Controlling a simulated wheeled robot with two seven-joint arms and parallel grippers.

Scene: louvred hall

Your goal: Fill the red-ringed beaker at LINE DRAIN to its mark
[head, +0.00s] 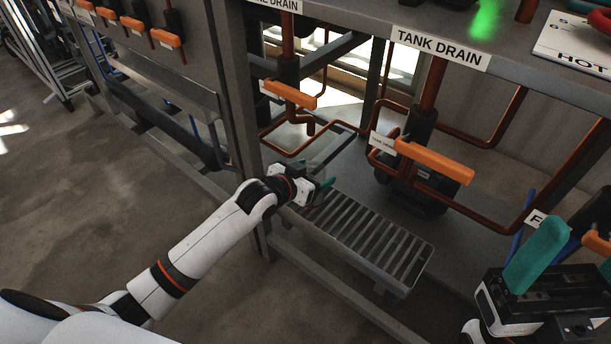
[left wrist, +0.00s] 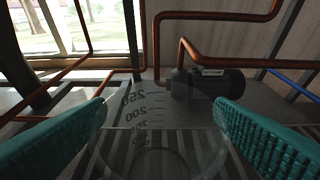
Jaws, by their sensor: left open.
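A clear beaker (left wrist: 165,135) with dark marks, 250 and 200 among them, stands over the slatted grate between my left fingers in the left wrist view. No red ring or liquid can be made out. My left gripper (head: 326,186) is open, its teal fingers (left wrist: 160,118) apart on either side of the beaker. In the head view the beaker cannot be made out. The partly cut sign ending in "NE DRAIN" (head: 277,4) is at the top, above an orange valve handle (head: 290,95) and a downturned copper spout (head: 309,126). My right gripper (head: 577,258) is at lower right, its fingers apart and empty.
The slatted grate (head: 372,237) lies below the pipes. The TANK DRAIN sign (head: 440,48) hangs above another orange handle (head: 434,161). A dark pump (left wrist: 208,84) and copper pipes stand behind the beaker. A frame post (head: 238,110) rises left of my left gripper.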

